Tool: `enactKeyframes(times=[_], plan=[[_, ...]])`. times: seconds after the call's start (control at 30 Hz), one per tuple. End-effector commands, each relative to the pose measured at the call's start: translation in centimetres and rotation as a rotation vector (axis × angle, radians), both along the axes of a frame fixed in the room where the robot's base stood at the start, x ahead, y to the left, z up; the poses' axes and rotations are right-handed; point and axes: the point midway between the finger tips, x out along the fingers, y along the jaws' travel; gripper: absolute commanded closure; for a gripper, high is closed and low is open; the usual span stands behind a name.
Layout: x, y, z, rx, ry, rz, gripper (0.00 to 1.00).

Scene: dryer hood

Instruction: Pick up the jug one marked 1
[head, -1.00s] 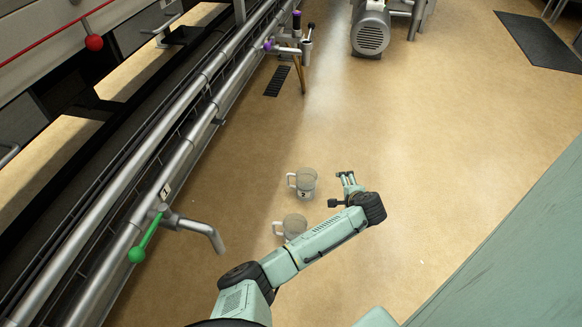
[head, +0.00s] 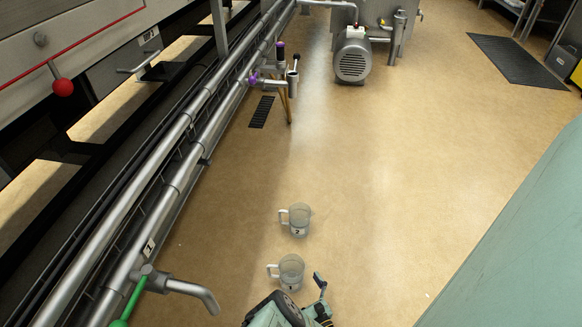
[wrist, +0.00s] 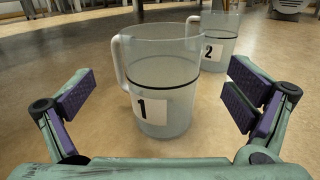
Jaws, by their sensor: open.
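Jug one (wrist: 165,85) is a clear jug with a white label marked 1 and a handle on its left side. It stands upright on the floor in the wrist view, and in the head view it is the nearer jug (head: 291,268). My gripper (wrist: 158,100) is open, with one purple-padded finger on each side of the jug in the picture and no visible contact. In the head view my gripper (head: 319,283) is partly seen just right of the jug. The jug marked 2 (wrist: 218,40) stands behind, also upright on the floor (head: 296,216).
A pipe with a spout (head: 194,291) and a green-handled valve (head: 133,298) lies to the left. A floor grate (head: 262,111), a motor (head: 352,58) and a dark mat (head: 518,58) are farther off. Open floor lies right of the jugs.

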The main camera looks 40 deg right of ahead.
Motion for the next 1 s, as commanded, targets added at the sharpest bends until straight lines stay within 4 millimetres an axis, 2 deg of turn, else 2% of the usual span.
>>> enactKeyframes(times=[0.47,0.73,1.0], plan=[[5.6,-1.4,0.5,-0.001,0.001,0.002,0.02],[5.8,-1.5,0.5,-0.001,0.003,0.001,0.02],[5.8,-1.5,0.5,-0.001,0.003,0.001,0.2]])
